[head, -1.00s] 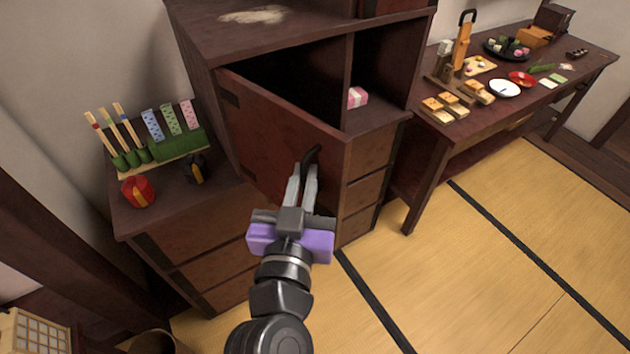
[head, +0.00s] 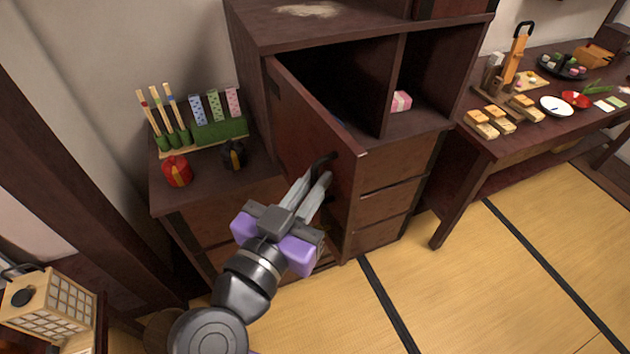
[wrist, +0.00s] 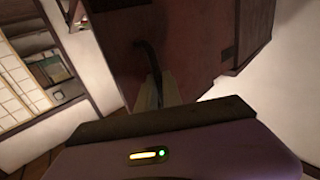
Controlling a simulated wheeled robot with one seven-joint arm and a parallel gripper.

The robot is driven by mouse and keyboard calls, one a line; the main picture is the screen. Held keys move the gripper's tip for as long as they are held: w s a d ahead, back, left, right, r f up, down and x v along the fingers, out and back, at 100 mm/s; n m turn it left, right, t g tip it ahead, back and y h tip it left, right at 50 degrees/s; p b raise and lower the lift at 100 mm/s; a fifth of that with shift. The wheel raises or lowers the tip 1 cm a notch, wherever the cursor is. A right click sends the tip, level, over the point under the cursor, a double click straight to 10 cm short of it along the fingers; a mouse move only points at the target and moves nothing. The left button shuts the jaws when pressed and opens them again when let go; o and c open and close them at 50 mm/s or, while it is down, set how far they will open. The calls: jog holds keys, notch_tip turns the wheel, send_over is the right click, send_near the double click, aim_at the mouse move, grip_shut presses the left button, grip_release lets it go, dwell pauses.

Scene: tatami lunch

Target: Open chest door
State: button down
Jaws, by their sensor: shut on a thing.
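The chest (head: 385,192) is dark brown wood. Its door (head: 309,140) is hinged at its left side and stands partly open, swung out toward me. A dark curved handle (head: 322,161) is near the door's free edge. My gripper (head: 322,178) is shut on this handle, with its fingers reaching up from below left. In the wrist view the handle (wrist: 151,62) runs down between the fingers, in front of the door face. The left compartment behind the door is dark, and the door hides part of it.
A pink and white box (head: 401,101) sits in the open right compartment. A lower cabinet at left bears bamboo items, patterned cards and a red pot (head: 177,171). A long table (head: 478,145) with food stands at right. The tatami floor (head: 450,290) in front is clear.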

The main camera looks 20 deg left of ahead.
jog(key=c, duration=1.8)
grip_release()
jog(key=shift+w+a, duration=0.1)
jog(key=shift+a, duration=0.05)
jog(key=shift+b+v, duration=0.55)
jog(key=shift+v, duration=3.35)
